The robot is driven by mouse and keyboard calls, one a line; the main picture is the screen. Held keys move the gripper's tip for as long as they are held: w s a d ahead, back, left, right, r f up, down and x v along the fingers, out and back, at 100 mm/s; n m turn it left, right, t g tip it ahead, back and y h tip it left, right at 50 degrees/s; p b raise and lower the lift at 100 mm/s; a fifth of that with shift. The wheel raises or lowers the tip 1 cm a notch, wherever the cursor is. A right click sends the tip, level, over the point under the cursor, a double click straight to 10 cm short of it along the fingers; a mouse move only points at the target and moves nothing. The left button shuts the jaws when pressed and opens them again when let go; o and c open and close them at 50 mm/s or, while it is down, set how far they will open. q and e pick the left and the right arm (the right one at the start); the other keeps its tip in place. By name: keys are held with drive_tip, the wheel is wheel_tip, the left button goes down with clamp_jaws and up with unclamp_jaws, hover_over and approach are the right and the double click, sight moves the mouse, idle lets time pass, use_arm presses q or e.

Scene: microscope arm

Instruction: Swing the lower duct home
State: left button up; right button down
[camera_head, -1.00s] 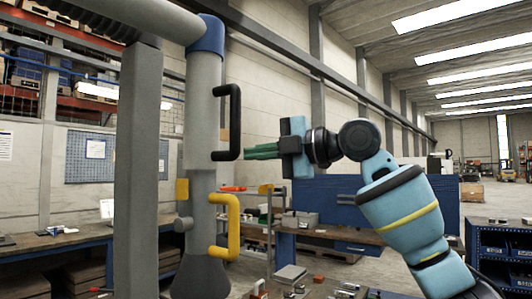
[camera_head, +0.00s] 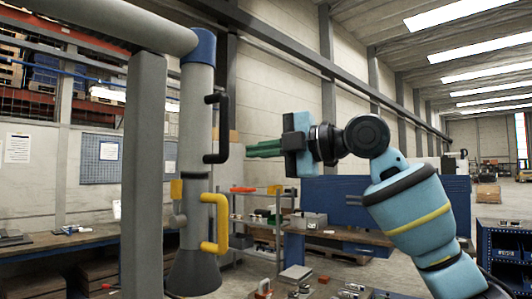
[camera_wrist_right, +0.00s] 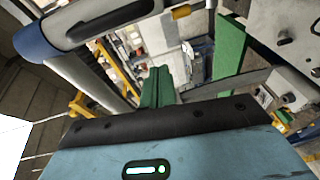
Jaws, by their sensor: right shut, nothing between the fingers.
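The grey duct (camera_head: 198,130) hangs nearly upright left of centre in the head view, under a blue collar (camera_head: 198,46), and flares into a hood (camera_head: 194,273) at the bottom. A black handle (camera_head: 224,127) and, below it, a yellow handle (camera_head: 221,222) stick out on its right side. My right gripper (camera_head: 250,151) is shut and empty, its green fingers pointing left at the black handle's lower part with a small gap in the picture. In the right wrist view its fingers (camera_wrist_right: 157,85) show together. My left gripper is out of view.
A grey post (camera_head: 143,170) stands close left of the duct. A small yellow piece (camera_head: 176,189) shows on the duct's left side. Behind are workbenches, a shelf rack (camera_head: 275,225) and a blue panel (camera_head: 335,195).

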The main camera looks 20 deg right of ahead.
drive_tip(key=v, duration=0.9)
drive_tip(key=shift+d+b, duration=0.3)
drive_tip(key=shift+b, duration=0.1)
